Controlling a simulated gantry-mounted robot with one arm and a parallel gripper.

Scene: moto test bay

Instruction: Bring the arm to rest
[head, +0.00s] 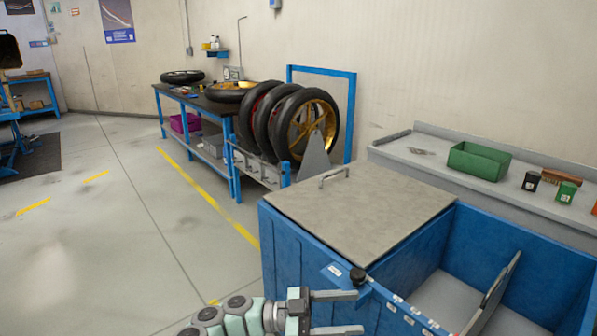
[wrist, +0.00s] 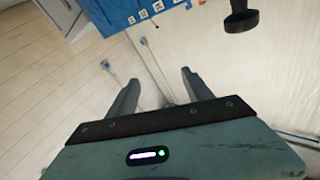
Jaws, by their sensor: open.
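My gripper (head: 335,312) is at the bottom of the head view, in front of the blue bin's near wall. Its two fingers are apart and nothing is between them. In the wrist view my gripper (wrist: 158,88) also shows open and empty, with bare surfaces beyond the fingertips. A black knob (head: 357,275) on the bin's front edge is just above the fingers in the head view. A black knob also shows at the top of the wrist view (wrist: 241,17).
The blue bin (head: 300,245) has a grey lid (head: 360,205) with a handle over its left part; its right part is open. Tyred wheels (head: 305,125) stand on a rack. The left floor is clear.

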